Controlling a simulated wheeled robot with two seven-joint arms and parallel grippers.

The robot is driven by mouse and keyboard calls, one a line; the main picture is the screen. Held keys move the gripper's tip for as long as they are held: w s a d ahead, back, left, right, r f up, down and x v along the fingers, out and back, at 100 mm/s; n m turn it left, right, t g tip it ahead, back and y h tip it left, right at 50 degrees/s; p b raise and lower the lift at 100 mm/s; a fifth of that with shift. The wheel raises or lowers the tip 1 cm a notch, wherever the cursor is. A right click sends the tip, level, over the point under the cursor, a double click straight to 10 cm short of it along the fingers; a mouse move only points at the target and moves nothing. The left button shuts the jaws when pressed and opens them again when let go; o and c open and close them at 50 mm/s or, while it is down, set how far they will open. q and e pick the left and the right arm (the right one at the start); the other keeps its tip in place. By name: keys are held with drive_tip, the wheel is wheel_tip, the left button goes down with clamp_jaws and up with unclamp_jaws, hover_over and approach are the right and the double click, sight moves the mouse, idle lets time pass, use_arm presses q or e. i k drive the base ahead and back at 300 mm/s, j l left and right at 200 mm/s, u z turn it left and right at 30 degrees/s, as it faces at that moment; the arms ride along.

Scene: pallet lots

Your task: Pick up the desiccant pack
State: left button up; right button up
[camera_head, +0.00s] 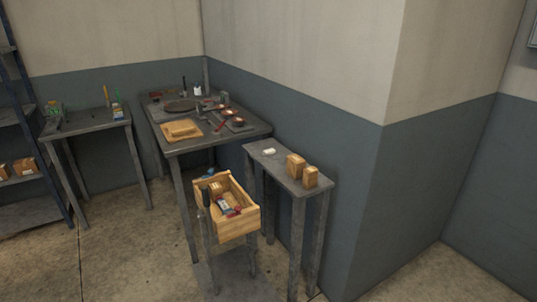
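A small whitish, flat item (269,151) lies on the narrow grey table (285,170) against the wall. It looks like the desiccant pack, but it is too small to be sure. It lies apart from two cardboard boxes at the near end of the same table. Neither of my grippers shows in the head view.
Two small cardboard boxes (296,166) (311,177) stand on the narrow table. An open wooden crate (240,226) with several items stands left of it. A larger cluttered table (205,145) is behind, with another table (85,122) and shelving at left. The front floor is clear.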

sight(271, 151)
drive_tip(key=i+l+u, duration=0.4)
drive_tip(key=i, duration=0.15)
drive_tip(key=i+l+u, duration=0.4)
drive_tip(key=i, duration=0.15)
